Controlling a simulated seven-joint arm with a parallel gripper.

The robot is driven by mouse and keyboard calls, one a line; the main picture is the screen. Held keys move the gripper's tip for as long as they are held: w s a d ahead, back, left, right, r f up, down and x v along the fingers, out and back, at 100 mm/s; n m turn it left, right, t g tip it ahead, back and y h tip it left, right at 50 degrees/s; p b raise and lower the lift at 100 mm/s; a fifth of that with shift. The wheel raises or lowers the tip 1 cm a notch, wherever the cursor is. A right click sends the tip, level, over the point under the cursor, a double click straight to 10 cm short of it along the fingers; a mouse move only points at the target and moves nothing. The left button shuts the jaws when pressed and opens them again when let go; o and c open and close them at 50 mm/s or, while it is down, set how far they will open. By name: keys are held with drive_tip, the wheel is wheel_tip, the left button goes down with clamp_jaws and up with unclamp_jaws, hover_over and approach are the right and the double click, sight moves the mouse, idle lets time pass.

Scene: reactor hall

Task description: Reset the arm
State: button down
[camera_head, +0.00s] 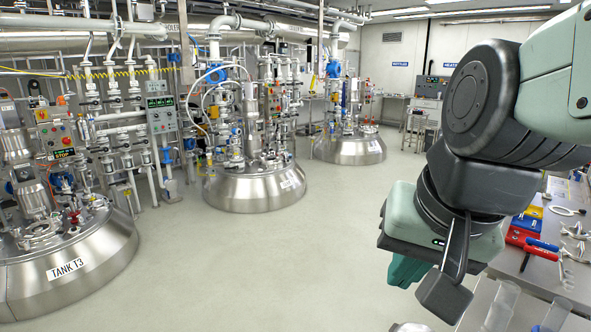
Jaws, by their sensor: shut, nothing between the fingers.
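My arm reaches in from the upper right of the head view and bends down over the floor beside the workbench. My gripper (408,272) hangs at its end, pointing down, with short teal fingers below a dark plate. The fingers are shut, with nothing seen between them. They are partly hidden by the dark wrist parts in front. The gripper appears apart from the bench and the tanks.
Open floor (270,260) lies between.

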drive_tip(key=s+n, duration=0.1)
drive_tip(key=s+a+r+n, duration=0.1)
drive_tip(key=s+n+t+h, duration=0.1)
drive_tip(key=shift+s+a+r+n, duration=0.15)
drive_tip(key=shift+s+r+n, duration=0.15)
drive_tip(key=shift+s+r, duration=0.1)
idle(0.5)
